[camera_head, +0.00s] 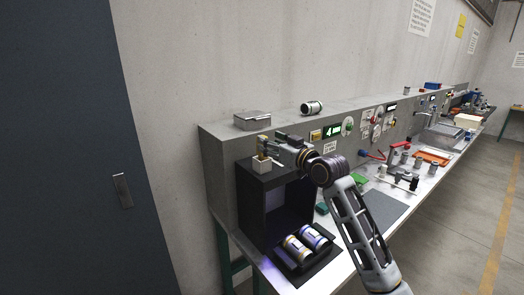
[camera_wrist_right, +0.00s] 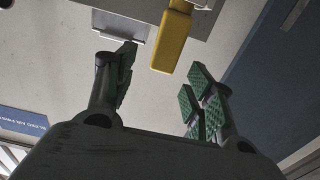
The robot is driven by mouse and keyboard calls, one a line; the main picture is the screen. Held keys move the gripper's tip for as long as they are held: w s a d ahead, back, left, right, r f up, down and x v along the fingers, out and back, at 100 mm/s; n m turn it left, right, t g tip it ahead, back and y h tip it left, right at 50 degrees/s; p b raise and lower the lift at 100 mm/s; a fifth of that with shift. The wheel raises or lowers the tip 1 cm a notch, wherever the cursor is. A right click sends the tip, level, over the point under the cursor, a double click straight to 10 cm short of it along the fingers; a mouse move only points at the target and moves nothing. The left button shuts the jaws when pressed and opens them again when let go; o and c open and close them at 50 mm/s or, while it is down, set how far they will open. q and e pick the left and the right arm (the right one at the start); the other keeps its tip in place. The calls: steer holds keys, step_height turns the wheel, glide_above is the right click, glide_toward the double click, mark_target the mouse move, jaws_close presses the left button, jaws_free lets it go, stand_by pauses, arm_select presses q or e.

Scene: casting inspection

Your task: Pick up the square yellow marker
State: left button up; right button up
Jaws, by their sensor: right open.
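The yellow marker (camera_wrist_right: 172,42) shows in the right wrist view as a yellow bar with squared sides, ahead of my fingertips and between their lines. My right gripper (camera_wrist_right: 158,82) is open, its green-padded fingers apart on either side, with nothing held. In the head view my right gripper (camera_head: 270,147) is above the dark box, close beside a small pale block-shaped holder (camera_head: 262,164) on the box top. The marker is small and partly hidden there. I cannot tell whether a finger touches it. My left gripper is not in view.
The dark open-fronted box (camera_head: 251,208) stands at the bench's near end. Two cylinders (camera_head: 305,242) lie on a black tray before it. A metal tin (camera_head: 252,120) and a cylindrical casting (camera_head: 312,107) sit on the ledge behind. A grey mat (camera_head: 380,209) lies farther right.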

steer(key=shift+w+a, duration=0.1)
steer(key=shift+p+x, duration=0.6)
steer(key=shift+x, duration=1.85)
steer(key=shift+a+f, duration=0.1)
steer(key=c, duration=1)
